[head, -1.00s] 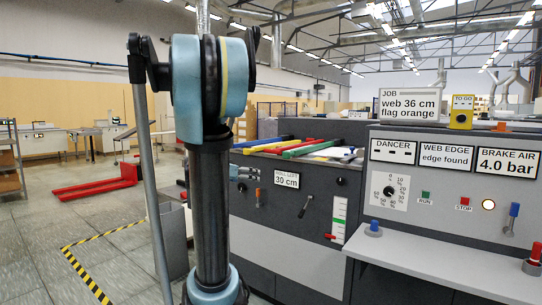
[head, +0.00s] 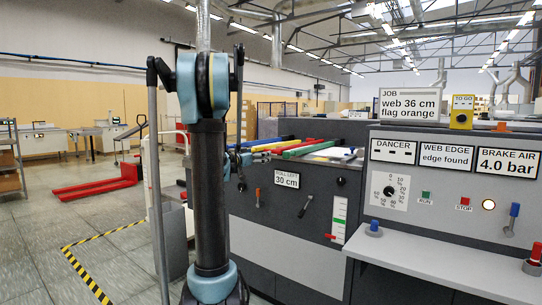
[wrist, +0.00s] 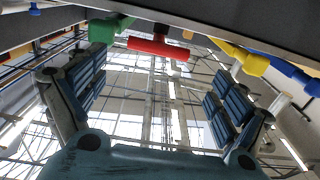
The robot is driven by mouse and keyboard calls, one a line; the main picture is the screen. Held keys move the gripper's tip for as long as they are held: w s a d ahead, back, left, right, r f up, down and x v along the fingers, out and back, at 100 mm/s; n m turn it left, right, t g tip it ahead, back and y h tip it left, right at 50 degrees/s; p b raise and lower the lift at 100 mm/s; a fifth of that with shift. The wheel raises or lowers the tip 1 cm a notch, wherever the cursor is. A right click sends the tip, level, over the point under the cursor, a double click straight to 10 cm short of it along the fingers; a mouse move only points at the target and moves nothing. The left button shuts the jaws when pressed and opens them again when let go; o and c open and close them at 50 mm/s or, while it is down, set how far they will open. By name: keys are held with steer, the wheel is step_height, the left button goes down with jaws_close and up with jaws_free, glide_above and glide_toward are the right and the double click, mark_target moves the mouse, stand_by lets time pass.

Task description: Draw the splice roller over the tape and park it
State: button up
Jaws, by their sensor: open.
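My gripper (wrist: 155,82) is open and empty in the wrist view, its two blue-padded fingers well apart. In the head view its fingers (head: 242,159) show beside my arm, at the left front edge of the machine's top. A red T-shaped piece (wrist: 158,47) shows beyond and between the fingers in the wrist view, under a dark edge. A green block (wrist: 104,30) and a yellow cylinder (wrist: 250,62) flank it. I cannot tell which piece is the splice roller. Coloured bars, including a green one (head: 308,149), lie on the machine's top. The tape cannot be made out.
The machine's dark front carries levers and a 30 cm label (head: 286,180). A control console (head: 450,165) with a grey shelf (head: 440,262) stands on the right. A red pallet truck (head: 98,184) and yellow-black floor tape lie to the left. The floor there is open.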

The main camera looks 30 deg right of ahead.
mark_target(273, 152)
steer(key=x, duration=1.1)
steer(key=shift+d, duration=0.3)
steer(key=c, duration=1.2)
steer(key=shift+c, duration=0.2)
